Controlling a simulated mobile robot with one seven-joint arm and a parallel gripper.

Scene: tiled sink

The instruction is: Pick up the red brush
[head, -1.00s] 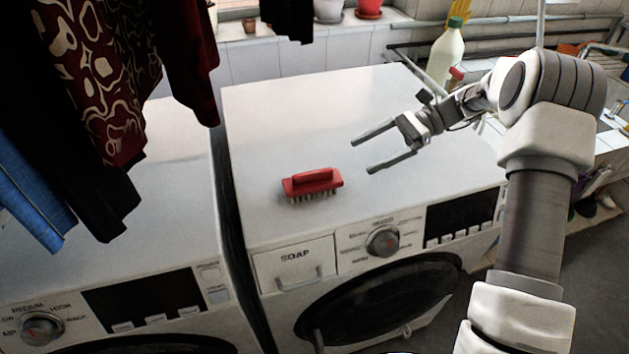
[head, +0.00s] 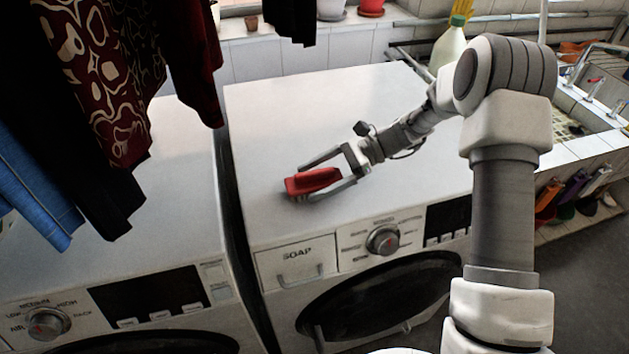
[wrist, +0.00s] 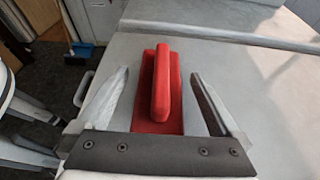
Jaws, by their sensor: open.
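The red brush (head: 312,181) lies on top of the right-hand washing machine (head: 275,110), near its front left. Its raised handle faces up, and it also shows in the wrist view (wrist: 162,90). My gripper (head: 310,180) is open, with one finger on each side of the brush. In the wrist view my gripper (wrist: 152,92) has a gap between each finger and the brush. The bristles are hidden in both current views.
A second washing machine (head: 170,200) stands to the left across a narrow dark gap. Dark and patterned clothes (head: 110,90) hang over it. A bottle (head: 447,48) stands behind my arm. The machine top around the brush is clear.

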